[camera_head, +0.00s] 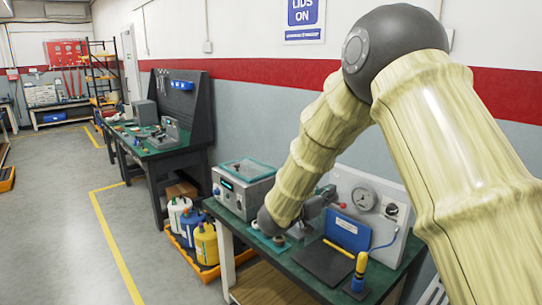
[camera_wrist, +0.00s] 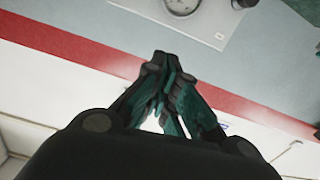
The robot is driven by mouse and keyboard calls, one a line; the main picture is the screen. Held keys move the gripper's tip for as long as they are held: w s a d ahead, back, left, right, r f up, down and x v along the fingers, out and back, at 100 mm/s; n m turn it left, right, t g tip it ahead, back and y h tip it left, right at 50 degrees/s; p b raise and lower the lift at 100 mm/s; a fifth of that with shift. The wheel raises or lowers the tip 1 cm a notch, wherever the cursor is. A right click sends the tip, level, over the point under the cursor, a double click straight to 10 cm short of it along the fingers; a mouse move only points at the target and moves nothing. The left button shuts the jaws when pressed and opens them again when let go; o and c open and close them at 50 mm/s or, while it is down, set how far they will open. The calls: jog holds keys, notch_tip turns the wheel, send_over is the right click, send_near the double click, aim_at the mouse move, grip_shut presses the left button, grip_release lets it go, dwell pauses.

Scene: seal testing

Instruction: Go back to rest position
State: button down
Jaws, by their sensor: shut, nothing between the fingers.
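My gripper (camera_wrist: 163,62) shows in the wrist view with its two dark, teal-padded fingers brought together at the tips. It is shut and nothing is seen between the fingers. Beyond the fingertips are the wall with its red stripe (camera_wrist: 75,47) and part of the gauge panel (camera_wrist: 210,22), at the top of the picture. In the head view my arm reaches from the right down over the near green bench (camera_head: 311,279). Its lower end is close above the bench, and I cannot make out the fingers there.
The bench carries a grey box with a display (camera_head: 243,187), a gauge panel (camera_head: 366,190), a blue case (camera_head: 347,232), a black mat (camera_head: 322,262) and a yellow-handled tool (camera_head: 360,268). The floor (camera_head: 60,220) further left is clear.

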jog(key=s+d+f+n+y, duration=0.15)
jog(key=s+f, duration=0.25)
jog(key=f, duration=0.6)
jog(key=s+d+f+n+y, duration=0.1)
jog(key=s+f+n+y, duration=0.2)
jog(key=f, duration=0.7)
jog(key=s+d+f+n+y, duration=0.1)
jog(key=s+f+n+y, duration=0.2)
jog(key=f, duration=0.6)
jog(key=s+d+f+g+y, duration=0.1)
jog(key=s+f+g+y, duration=0.3)
jog(key=s+f, duration=1.35)
jog(key=s+f+g+y, duration=0.3)
jog(key=s+g, duration=0.5)
jog(key=s, duration=2)
notch_tip(320, 180, down, 11)
jog(key=h+b, duration=0.1)
jog(key=b, duration=0.9)
jog(key=shift+d+r+n+t, duration=0.15)
jog(key=shift+d+n+t, duration=0.2)
jog(key=shift+n, duration=0.1)
